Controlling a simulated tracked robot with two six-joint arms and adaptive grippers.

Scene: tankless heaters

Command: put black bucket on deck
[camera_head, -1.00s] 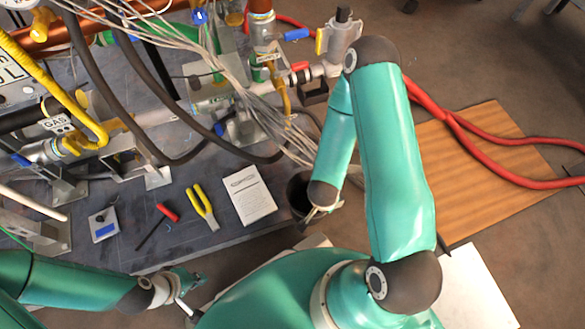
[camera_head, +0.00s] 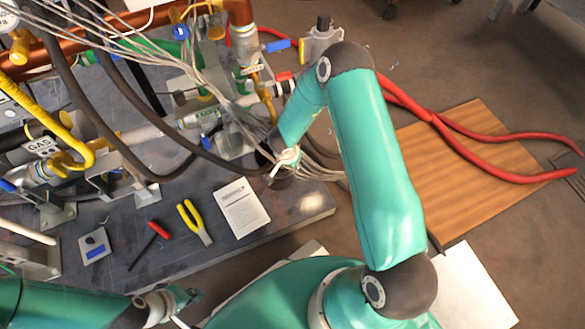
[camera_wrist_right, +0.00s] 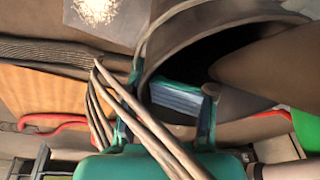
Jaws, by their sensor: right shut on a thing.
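The black bucket (camera_head: 264,157) is a small dark shape at my right gripper (camera_head: 285,160), mostly hidden by the gripper, arm and cables in the head view. In the right wrist view the bucket (camera_wrist_right: 190,65) is large, with its open rim facing the camera and its interior dark. My right gripper is shut on the bucket at its rim. The bucket is over the right end of the grey work surface (camera_head: 305,206); whether it touches the surface is unclear. My left gripper (camera_head: 184,308) is at the lower left, off the surface's front edge, open and empty.
Thin grey cables (camera_head: 222,95) and dark hoses (camera_head: 130,110) hang around the bucket. Pipes and valves stand behind it. A paper sheet (camera_head: 241,207), yellow-handled pliers (camera_head: 195,222) and a red-handled screwdriver (camera_head: 158,229) lie nearby. A wooden board (camera_head: 455,165) with red hoses lies right.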

